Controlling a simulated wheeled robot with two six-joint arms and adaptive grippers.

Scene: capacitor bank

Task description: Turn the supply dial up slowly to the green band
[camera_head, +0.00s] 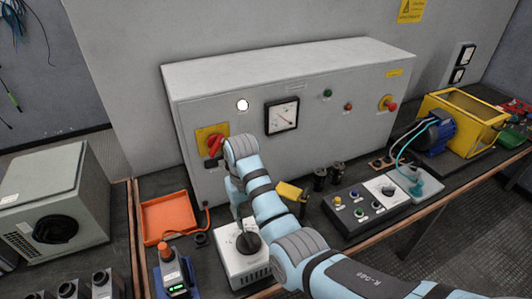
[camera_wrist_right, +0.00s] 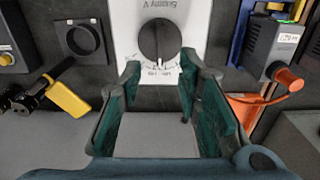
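The supply dial (camera_head: 248,243) is a round black knob on top of a white supply box (camera_head: 246,267), on the bench in front of the grey cabinet. In the right wrist view the dial (camera_wrist_right: 160,40) shows a pale pointer line, with scale marks beside it and "Supply V" lettering upside down. My right gripper (camera_head: 240,219) is over the box, beside the dial. In the wrist view its two green-padded fingers (camera_wrist_right: 159,80) are spread with nothing between them, and the dial lies just beyond the tips. I cannot make out a green band. My left gripper is not in view.
The cabinet carries a needle meter (camera_head: 282,115), a lit white lamp (camera_head: 242,105) and a red rotary switch (camera_head: 214,146). A button panel (camera_head: 352,212) stands to the right.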

